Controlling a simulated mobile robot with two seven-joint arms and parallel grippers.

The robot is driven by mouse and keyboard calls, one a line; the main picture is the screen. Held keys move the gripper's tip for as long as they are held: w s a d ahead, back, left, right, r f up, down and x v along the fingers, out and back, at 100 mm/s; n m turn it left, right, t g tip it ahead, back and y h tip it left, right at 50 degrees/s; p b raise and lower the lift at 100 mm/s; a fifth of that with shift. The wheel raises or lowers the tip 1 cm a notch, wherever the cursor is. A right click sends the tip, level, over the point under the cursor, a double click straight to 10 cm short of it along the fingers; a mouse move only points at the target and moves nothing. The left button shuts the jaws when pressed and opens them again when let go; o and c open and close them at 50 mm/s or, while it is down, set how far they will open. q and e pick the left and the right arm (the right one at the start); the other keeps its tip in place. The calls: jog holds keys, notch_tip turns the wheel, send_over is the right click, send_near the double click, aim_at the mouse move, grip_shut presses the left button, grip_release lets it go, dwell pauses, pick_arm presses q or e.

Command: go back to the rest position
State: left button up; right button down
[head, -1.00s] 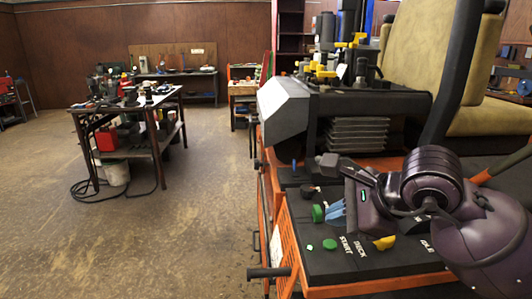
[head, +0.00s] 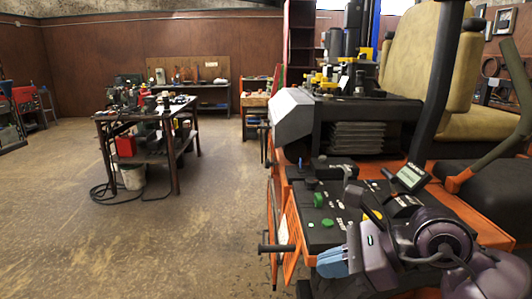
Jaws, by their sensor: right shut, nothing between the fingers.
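My right gripper (head: 331,263) shows at the lower right, its blue fingers together with nothing between them. Its purple arm comes in from the lower right corner. The fingers are in front of the near edge of the mower's black control panel (head: 325,230); I cannot tell the exact gap to it. On the panel are a green knob (head: 319,200), a black knob (head: 311,183) and a small display (head: 411,177). My forearm and gripper hide the panel's near right part. My left gripper is not in view.
The orange mower (head: 288,215), with a tan seat (head: 422,50), fills the right side. A black handle (head: 277,249) sticks out from it at the left. A cluttered workbench (head: 147,112) stands further back at left. The floor between is clear.

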jog(key=s+d+f+n+t+h, duration=0.2)
jog(key=d+f+n+t+h, duration=0.1)
jog(key=f+n, duration=0.5)
jog(key=s+d+f+n+t+h, duration=0.2)
jog(key=d+f+n+t+h, duration=0.1)
jog(key=d+f+n+t, duration=0.2)
jog(key=s+d+f+n+t+h, duration=0.2)
jog(key=d+f+n, duration=0.6)
jog(key=f+n, duration=0.5)
jog(key=shift+s+d+f+t+h, duration=0.15)
jog(key=shift+t+h, duration=0.3)
jog(key=shift+t, duration=0.25)
jog(key=shift+w+a+f+t+h, duration=0.15)
jog(key=shift+t+h, duration=0.3)
jog(key=shift+t, duration=0.25)
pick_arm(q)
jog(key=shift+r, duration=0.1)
pick_arm(e)
jog(key=s+d+f+m+g+h, duration=0.1)
jog(key=s+f+m+g, duration=0.4)
jog(key=s+f, duration=0.4)
jog(key=shift+f, duration=0.65)
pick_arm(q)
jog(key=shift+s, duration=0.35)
pick_arm(e)
jog(key=shift+d, duration=0.1)
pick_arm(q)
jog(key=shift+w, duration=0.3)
